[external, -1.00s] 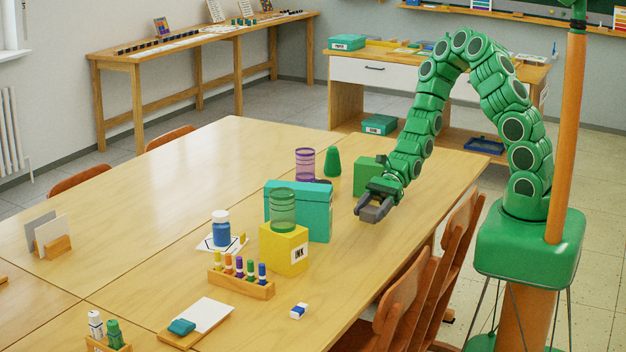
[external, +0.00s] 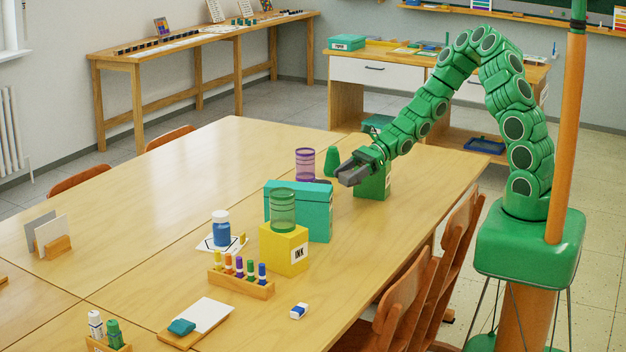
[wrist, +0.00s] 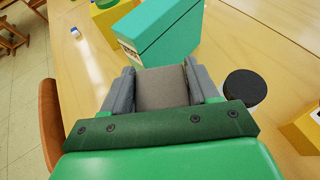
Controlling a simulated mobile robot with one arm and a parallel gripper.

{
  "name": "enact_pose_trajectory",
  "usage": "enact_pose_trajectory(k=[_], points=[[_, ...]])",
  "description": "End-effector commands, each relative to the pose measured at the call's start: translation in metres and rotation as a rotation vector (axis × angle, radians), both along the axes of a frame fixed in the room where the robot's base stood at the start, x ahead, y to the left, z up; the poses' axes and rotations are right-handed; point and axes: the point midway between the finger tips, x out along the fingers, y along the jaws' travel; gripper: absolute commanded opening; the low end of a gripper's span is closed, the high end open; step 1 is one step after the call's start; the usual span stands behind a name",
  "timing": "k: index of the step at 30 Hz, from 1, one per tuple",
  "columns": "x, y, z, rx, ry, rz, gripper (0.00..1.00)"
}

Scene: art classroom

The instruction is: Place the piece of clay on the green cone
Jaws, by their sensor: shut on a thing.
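My gripper (external: 352,173) is shut on a grey-brown block, which I take to be the clay (wrist: 162,88). It shows between the two grey fingers in the wrist view. In the external view the fingers hide the clay. The green cone (external: 332,161) stands on the table just left of and behind my fingertips, its lower part partly hidden. My gripper is held above the table, apart from the cone in the picture. I cannot tell the cone for sure in the wrist view.
A green box (external: 374,187) stands under my wrist. A teal box (external: 316,212), a purple see-through cylinder (external: 305,163) and a yellow ink box (external: 284,250) with a green cylinder (external: 283,208) stand nearby. A dark round-topped thing (wrist: 245,87) is right of my fingers. The left table is mostly clear.

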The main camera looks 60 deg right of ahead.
Motion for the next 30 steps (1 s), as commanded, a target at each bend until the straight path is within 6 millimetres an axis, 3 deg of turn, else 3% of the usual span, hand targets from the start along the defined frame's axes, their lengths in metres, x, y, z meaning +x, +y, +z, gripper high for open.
enact_pose_trajectory(k=[6, 15, 24, 30], points=[[0.041, -0.064, 0.022, -0.001, -0.006, -0.16, 0.23], [0.079, -0.155, 0.054, -0.001, -0.005, -0.376, 0.23], [0.098, -0.247, 0.087, -0.003, -0.005, -0.582, 0.23], [0.1, -0.284, 0.1, -0.002, -0.003, -0.664, 0.23]])
